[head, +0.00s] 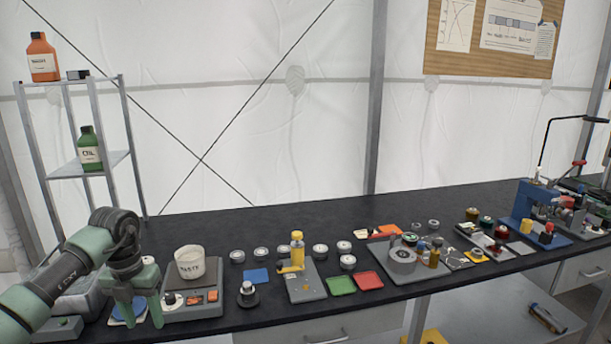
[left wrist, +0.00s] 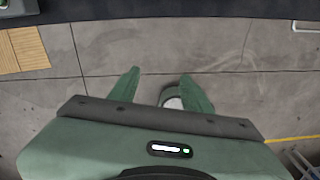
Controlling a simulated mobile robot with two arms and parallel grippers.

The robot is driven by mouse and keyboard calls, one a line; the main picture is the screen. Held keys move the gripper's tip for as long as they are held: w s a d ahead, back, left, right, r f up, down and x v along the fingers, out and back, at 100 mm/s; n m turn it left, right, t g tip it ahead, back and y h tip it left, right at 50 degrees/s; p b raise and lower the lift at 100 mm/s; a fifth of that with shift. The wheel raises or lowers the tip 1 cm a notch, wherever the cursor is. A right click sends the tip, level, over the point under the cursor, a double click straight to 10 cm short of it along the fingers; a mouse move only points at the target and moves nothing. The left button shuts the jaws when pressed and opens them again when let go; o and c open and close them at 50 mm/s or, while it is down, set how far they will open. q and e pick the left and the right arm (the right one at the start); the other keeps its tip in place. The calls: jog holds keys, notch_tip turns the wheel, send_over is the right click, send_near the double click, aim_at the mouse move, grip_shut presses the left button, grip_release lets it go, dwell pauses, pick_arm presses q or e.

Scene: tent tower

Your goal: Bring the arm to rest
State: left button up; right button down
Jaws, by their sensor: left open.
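My left arm comes in from the left in the head view, over the left end of the black bench (head: 210,228). My left gripper (head: 137,318) points down beside the white waste cup (head: 189,262), to its left. Its green fingers are apart, with nothing held between them. In the left wrist view the open fingers (left wrist: 160,74) are seen above the grey tiled floor (left wrist: 110,40). My right gripper is not in view.
A shelf rack (head: 140,170) with bottles stands behind my arm. The bench's rear strip is clear.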

pick_arm(q)
jog(key=d+f+n+t+h, duration=0.2)
jog(key=d+f+h, duration=0.5)
jog(key=d, duration=0.4)
jog(key=d+f+n+t+h, duration=0.1)
jog(key=d+f+n+h, duration=0.25)
jog(key=d+f, duration=0.7)
notch_tip(320, 180, down, 9)
jog(key=n+t, duration=0.6)
jog(key=n, duration=0.3)
jog(key=s+a+f+n+y, duration=0.4)
jog(key=s+f+n, duration=0.2)
jog(key=s+f, duration=0.5)
jog(key=s+a+f+n+y, duration=0.5)
jog(key=s+f+n, duration=0.3)
jog(key=f, duration=0.4)
jog(key=s+f+n+g+y, duration=0.1)
jog(key=s+f+g, duration=0.3)
jog(key=s, duration=1.2)
jog(key=s+f+n+g+y, duration=0.1)
jog(key=s+f+n+g, duration=0.2)
jog(key=s, duration=1.4)
notch_tip(320, 180, down, 3)
jog(key=shift+a+f+n+g, duration=0.1)
jog(key=shift+a+n+g, duration=0.1)
jog(key=shift+n+g, duration=0.3)
